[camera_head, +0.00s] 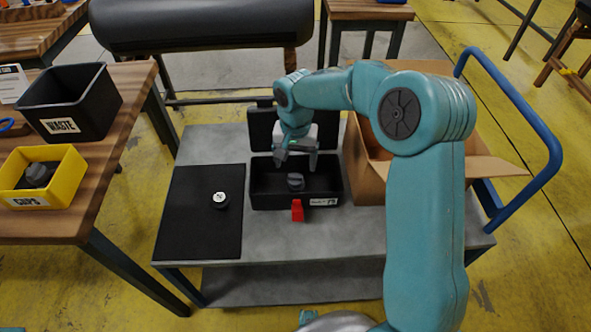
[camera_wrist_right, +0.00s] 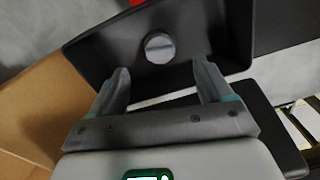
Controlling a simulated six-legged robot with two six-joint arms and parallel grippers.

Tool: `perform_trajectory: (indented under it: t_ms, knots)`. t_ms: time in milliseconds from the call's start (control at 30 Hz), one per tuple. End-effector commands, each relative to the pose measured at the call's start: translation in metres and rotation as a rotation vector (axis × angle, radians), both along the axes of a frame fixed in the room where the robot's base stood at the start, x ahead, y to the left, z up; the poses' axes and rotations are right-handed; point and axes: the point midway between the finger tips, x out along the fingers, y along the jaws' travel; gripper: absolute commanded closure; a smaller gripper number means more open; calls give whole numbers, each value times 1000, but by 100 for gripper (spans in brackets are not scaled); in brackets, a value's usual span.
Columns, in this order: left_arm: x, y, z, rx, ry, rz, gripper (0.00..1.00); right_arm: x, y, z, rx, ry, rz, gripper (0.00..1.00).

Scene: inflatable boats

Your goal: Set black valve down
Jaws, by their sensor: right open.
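A small round dark valve-like part (camera_head: 295,182) sits in the black bin (camera_head: 262,200) on the grey cart; in the right wrist view its grey slotted top (camera_wrist_right: 159,47) faces up. Another small black round part with a white top (camera_head: 220,199) stands on the black mat (camera_head: 190,228) at the left of the cart. I cannot tell for certain which is the task's valve. My right gripper (camera_head: 298,160) is open and empty above the bin, its fingers (camera_wrist_right: 160,70) pointing toward the part and apart from it.
A red piece (camera_head: 297,211) is at the bin's front wall. An open cardboard box (camera_head: 367,185) stands right of the bin. The left table holds a black WASTE bin (camera_head: 70,110) and a yellow bin (camera_head: 62,190) with dark parts. A blue cart handle (camera_head: 540,180) rises at right.

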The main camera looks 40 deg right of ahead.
Motion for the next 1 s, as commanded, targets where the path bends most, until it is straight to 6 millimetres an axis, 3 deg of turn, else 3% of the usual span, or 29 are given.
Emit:
perform_trajectory:
  t_ms: [100, 300, 1000]
  knots:
    - [0, 0, 6, 0, 0, 0, 100, 0, 0, 26, 0, -3, 1, 20]
    - [0, 0, 9, 0, 0, 0, 100, 0, 0, 44, 1, -1, 0, 20]
    - [0, 0, 9, 0, 0, 0, 100, 0, 0, 45, 1, 1, 0, 20]
